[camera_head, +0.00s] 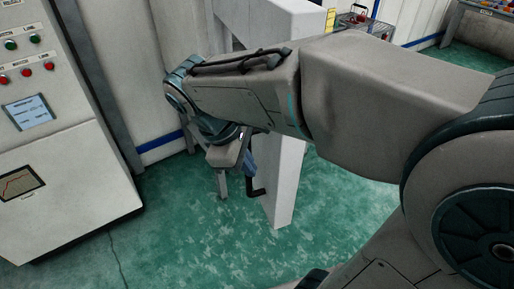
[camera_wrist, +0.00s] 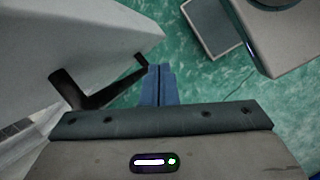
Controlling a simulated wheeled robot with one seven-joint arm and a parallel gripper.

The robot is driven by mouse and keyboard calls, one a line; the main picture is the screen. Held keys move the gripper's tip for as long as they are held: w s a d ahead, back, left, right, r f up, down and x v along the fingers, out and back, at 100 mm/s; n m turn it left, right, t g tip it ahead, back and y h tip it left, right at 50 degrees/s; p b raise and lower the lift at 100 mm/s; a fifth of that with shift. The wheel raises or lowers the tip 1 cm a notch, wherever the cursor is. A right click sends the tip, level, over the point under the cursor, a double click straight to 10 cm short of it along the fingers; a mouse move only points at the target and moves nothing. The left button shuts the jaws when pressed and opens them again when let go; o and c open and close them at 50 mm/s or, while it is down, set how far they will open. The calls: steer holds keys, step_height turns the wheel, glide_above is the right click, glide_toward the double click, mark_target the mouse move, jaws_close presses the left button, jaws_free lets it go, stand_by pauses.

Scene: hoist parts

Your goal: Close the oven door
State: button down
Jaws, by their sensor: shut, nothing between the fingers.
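The oven door (camera_head: 287,185) is a tall white panel that stands swung out from the white body behind it, its lower part over the green floor. A black bar handle (camera_head: 258,187) sticks out from its left face. In the wrist view the door (camera_wrist: 70,40) fills the upper left, with the black handle (camera_wrist: 85,97) on it. My gripper (camera_head: 250,170) is beside the handle, on the door's left side. In the wrist view its blue fingers (camera_wrist: 158,72) are together and empty, just right of the handle's end. Whether they touch the handle, I cannot tell.
A control cabinet (camera_head: 70,190) with buttons and screens stands at the left. A pale wall with a blue stripe (camera_head: 160,141) runs behind. Green floor (camera_head: 190,240) is clear in front of the door. A cart with tools (camera_head: 355,22) stands at the back.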

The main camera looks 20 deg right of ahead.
steer(key=w+a+r+n+h, duration=0.3)
steer(key=w+a+n+h, duration=0.15)
steer(key=a+n, duration=0.25)
steer(key=p, duration=0.2)
glide_toward(273, 163)
steer(key=shift+t, duration=0.3)
steer(key=shift+x, duration=3.05)
steer(key=shift+s+f, duration=0.15)
steer(key=shift+s, duration=0.05)
